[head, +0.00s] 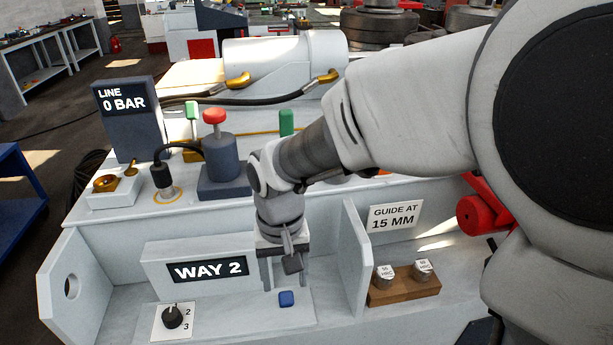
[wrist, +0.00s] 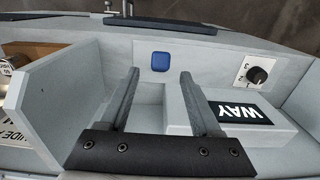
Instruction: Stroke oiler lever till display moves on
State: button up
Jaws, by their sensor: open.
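A dark display reading "LINE 0 BAR" (head: 124,103) stands at the back left in the head view. A lower display reading "WAY 2" (head: 208,269) is on the front panel; part of it shows in the wrist view (wrist: 240,112). A dark block with a red knob (head: 214,117) stands behind my gripper, with a hose to a fitting on its left. I cannot tell which part is the oiler lever. My gripper (head: 281,279) is open and empty, pointing down above a blue square button (head: 286,299). In the wrist view the button (wrist: 161,61) shows just beyond and between the fingertips.
A selector dial (head: 172,317) marked 2 and 3 is left of the button. A grey upright plate (head: 355,262) stands right of my gripper. Beyond it are a "GUIDE AT 15 MM" sign (head: 395,216) and a wooden block (head: 404,290) with two metal pieces. Green-topped parts (head: 192,112) stand behind.

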aim_at(286, 292)
notch_tip(286, 292, down, 5)
jog(key=shift+f+b, duration=0.1)
jog(key=shift+b, duration=0.2)
grip_shut()
dwell(1.4)
